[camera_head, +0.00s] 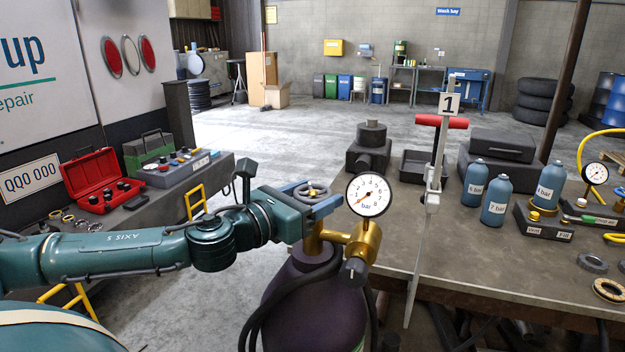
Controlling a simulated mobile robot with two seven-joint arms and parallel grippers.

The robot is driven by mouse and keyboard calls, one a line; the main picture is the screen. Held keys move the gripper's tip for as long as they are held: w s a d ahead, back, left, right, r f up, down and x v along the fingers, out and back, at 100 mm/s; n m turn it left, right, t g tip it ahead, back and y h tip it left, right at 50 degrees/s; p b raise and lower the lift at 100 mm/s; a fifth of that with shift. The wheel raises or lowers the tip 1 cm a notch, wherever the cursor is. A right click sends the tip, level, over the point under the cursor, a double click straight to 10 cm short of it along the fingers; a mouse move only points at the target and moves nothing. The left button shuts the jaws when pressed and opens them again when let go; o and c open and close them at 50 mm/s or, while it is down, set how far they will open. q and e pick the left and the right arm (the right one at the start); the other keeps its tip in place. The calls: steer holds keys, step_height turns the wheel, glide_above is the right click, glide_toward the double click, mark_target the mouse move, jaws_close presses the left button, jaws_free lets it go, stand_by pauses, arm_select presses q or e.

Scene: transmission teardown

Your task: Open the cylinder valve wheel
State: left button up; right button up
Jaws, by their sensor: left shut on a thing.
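The cylinder (300,300) is a dark purple bottle standing at the front edge of the workbench, with a brass valve (315,236) on top. The grey round valve wheel (312,190) sits above the valve. My left gripper (318,199) reaches in from the left with its blue fingers around the wheel and is shut on it, hiding part of its rim. A round white gauge (368,195) marked bar stands right of the wheel, its red needle pointing to the lower left. My right gripper is not in view.
A clamp post (432,190) with a red handle and a "1" sign stands close right of the gauge. The workbench (480,255) carries several blue bottles (495,200), dark housings and another gauge (595,173). A red toolbox (98,180) is on the left bench.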

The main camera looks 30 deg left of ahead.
arm_select(q)
steer(key=n+y, duration=0.1)
steer(key=y+p, duration=0.1)
steer(key=shift+d+r+n+y+p, duration=0.1)
steer(key=shift+r+n+y+p, duration=0.2)
steer(key=shift+r+n, duration=0.1)
steer(key=n+y, duration=0.1)
steer(key=y, duration=0.2)
steer(key=shift+f+n, duration=0.25)
steer(key=shift+n, duration=0.15)
steer(key=n+g+y, duration=0.1)
steer(key=n+y, duration=0.1)
steer(key=y, duration=0.2)
steer(key=n+g+y, duration=0.1)
steer(key=n+y, duration=0.2)
steer(key=y, duration=0.1)
steer(key=shift+g, duration=0.3)
steer(key=shift+n+y, duration=0.3)
steer(key=shift+n, duration=0.1)
steer(key=o, duration=1)
steer(key=shift+s+a, duration=0.1)
steer(key=shift+a, duration=0.1)
steer(key=shift+f, duration=0.1)
steer(key=shift+d+f, duration=0.1)
steer(key=shift+f, duration=0.05)
